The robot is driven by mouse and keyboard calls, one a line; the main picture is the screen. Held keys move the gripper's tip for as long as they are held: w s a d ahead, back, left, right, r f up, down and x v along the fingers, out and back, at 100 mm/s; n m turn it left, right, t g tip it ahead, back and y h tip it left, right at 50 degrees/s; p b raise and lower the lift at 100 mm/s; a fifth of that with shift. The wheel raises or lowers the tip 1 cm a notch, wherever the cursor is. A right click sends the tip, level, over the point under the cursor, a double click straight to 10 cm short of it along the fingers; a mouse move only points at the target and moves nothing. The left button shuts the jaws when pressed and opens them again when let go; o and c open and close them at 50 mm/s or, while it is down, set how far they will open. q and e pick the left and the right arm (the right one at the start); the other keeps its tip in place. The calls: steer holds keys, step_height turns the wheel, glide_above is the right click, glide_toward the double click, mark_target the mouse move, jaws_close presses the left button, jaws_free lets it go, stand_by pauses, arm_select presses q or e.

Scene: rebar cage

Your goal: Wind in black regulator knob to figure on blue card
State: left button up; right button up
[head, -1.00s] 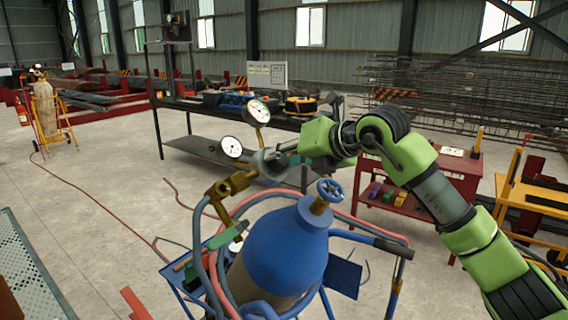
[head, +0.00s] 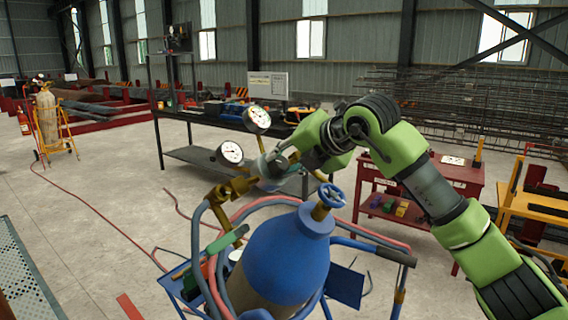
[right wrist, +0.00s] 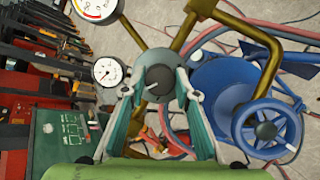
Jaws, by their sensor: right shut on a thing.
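The black regulator knob (right wrist: 158,80) sits at the middle of the right wrist view, with a pale mark on its face. My right gripper (right wrist: 158,90) is shut on it, one finger on each side. In the head view the right gripper (head: 287,160) covers the knob beside the brass regulator (head: 232,188). Two white dial gauges show, an upper one (head: 257,119) and a lower one (head: 231,153); their figures are too small to read. A blue flat plate (head: 344,284) hangs beside the cylinder; I see no figure on it and cannot tell whether it is the card. My left gripper is out of view.
The blue cylinder (head: 285,262) with its blue valve handwheel (head: 332,196) stands in a tubular cart just below the gripper. Red and blue hoses loop around it. A dark workbench (head: 215,155) stands behind, and a red table (head: 455,172) stands at the right.

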steer(key=shift+r, duration=0.1)
steer(key=o, duration=1.1)
steer(key=v, duration=1.2)
